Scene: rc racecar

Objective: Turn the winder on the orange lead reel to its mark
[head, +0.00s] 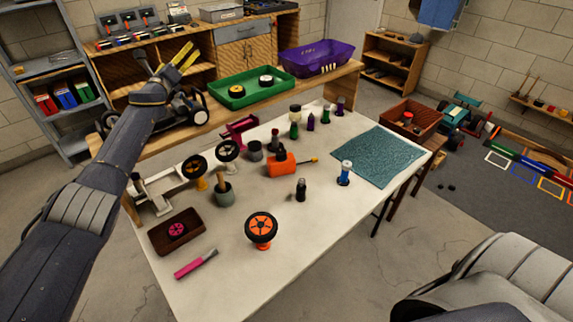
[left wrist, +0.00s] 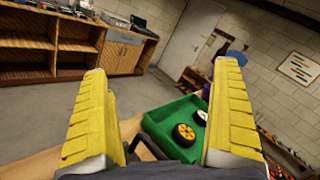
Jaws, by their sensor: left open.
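An orange block with a yellow-tipped rod (head: 281,166) lies farther back. My left gripper (head: 178,66) is raised at the upper left, over the wooden bench and far from the reel. In the left wrist view its yellow fingers (left wrist: 162,70) are wide apart with nothing between them. My right gripper is not in view.
A green tray (head: 236,97) stands on the bench behind. The table's front is mostly clear.

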